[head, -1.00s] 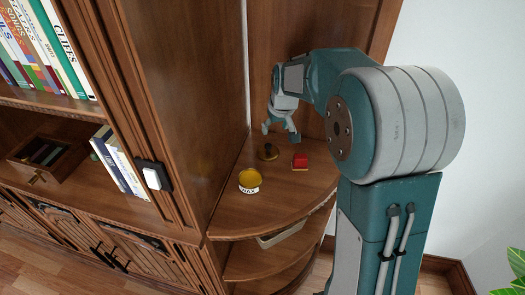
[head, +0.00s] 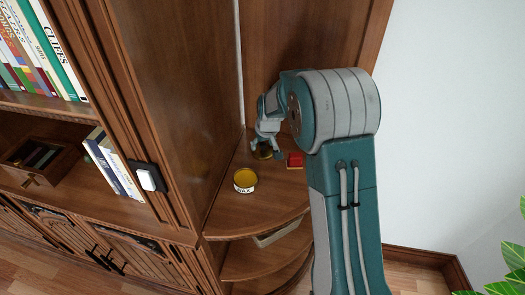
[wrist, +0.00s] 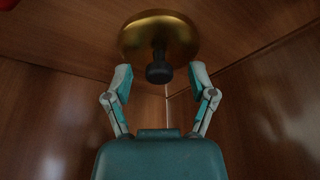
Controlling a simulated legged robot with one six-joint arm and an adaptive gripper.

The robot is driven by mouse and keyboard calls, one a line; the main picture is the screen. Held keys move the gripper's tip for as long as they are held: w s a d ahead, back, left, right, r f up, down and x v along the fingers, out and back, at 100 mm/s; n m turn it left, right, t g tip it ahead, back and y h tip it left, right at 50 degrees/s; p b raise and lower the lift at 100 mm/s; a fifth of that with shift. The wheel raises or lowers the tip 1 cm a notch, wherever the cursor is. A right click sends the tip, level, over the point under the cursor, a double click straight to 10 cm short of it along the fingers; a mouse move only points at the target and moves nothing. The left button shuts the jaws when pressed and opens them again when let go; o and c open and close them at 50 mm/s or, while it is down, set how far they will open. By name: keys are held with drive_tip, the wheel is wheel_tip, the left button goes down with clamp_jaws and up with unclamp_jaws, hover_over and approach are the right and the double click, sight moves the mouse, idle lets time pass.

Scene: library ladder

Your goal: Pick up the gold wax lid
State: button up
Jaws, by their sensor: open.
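The gold wax lid (wrist: 138,37) is a round gold disc with a dark knob facing my gripper in the wrist view. It lies on the corner shelf, and in the head view the lid (head: 262,153) is partly hidden by my gripper. My gripper (wrist: 160,75) is open, with one finger on each side of the knob and a little short of the disc. The fingers do not appear to touch it. In the head view my gripper (head: 267,147) is right over the lid.
A yellow tin marked WAX (head: 245,181) stands nearer the shelf's front left. A red block-like item (head: 295,160) sits just right of the lid. Wood panels rise close behind and left of the corner shelf (head: 250,215). Its front is clear.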

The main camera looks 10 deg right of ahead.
drive_tip(key=shift+f, duration=0.25)
clamp_jaws()
